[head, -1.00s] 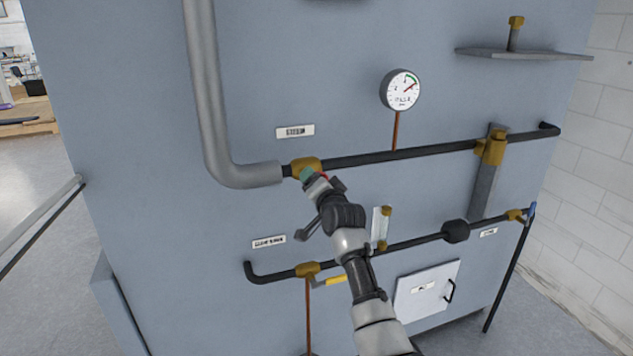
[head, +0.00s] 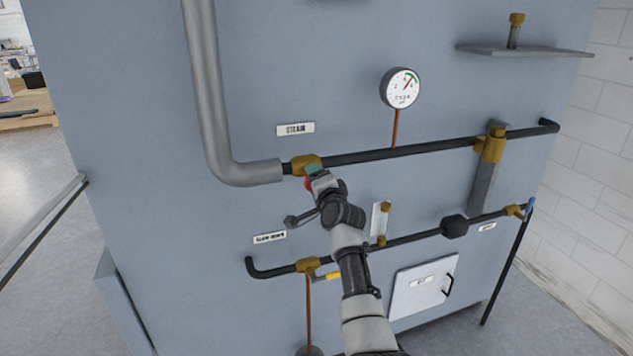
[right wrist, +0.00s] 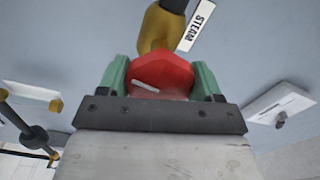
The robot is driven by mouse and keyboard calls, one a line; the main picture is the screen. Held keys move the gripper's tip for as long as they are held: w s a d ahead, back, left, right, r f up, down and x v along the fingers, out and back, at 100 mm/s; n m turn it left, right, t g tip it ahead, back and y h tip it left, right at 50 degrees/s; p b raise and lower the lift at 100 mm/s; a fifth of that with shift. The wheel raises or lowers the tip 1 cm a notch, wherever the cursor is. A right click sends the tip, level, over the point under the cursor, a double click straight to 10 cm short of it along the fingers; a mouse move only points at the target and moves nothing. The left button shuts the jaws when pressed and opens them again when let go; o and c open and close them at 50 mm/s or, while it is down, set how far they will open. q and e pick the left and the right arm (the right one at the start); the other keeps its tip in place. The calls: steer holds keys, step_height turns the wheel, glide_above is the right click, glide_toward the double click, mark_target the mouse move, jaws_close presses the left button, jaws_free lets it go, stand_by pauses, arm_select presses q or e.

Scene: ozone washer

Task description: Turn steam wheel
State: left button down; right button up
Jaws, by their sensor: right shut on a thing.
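The steam wheel (right wrist: 162,75) is a red knob on a brass valve body (head: 306,163) below the STEAM label (head: 295,129). In the head view only a bit of red shows beside the fingers. My right gripper (right wrist: 165,82) is shut on the wheel, with one green finger on each side of it. In the head view my right gripper (head: 313,176) reaches up to the valve from below and covers most of the wheel. My left gripper is not in view.
A dial gauge (head: 401,88) stands above the black upper pipe (head: 430,149). A lower pipe (head: 400,243) has a yellow-handled valve (head: 327,276). A small white door (head: 425,288) is at lower right. A thick grey pipe (head: 207,90) runs down the left.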

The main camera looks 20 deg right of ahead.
steer(key=o, duration=0.9)
steer(key=shift+o, duration=0.2)
steer(key=shift+s+r+p, duration=0.1)
steer(key=shift+s+p, duration=0.4)
steer(key=shift+p, duration=0.15)
steer(key=s+p, duration=0.6)
steer(key=s, duration=0.4)
steer(key=shift+d, duration=0.2)
steer(key=shift+w+f, duration=0.1)
steer(key=shift+f, duration=0.15)
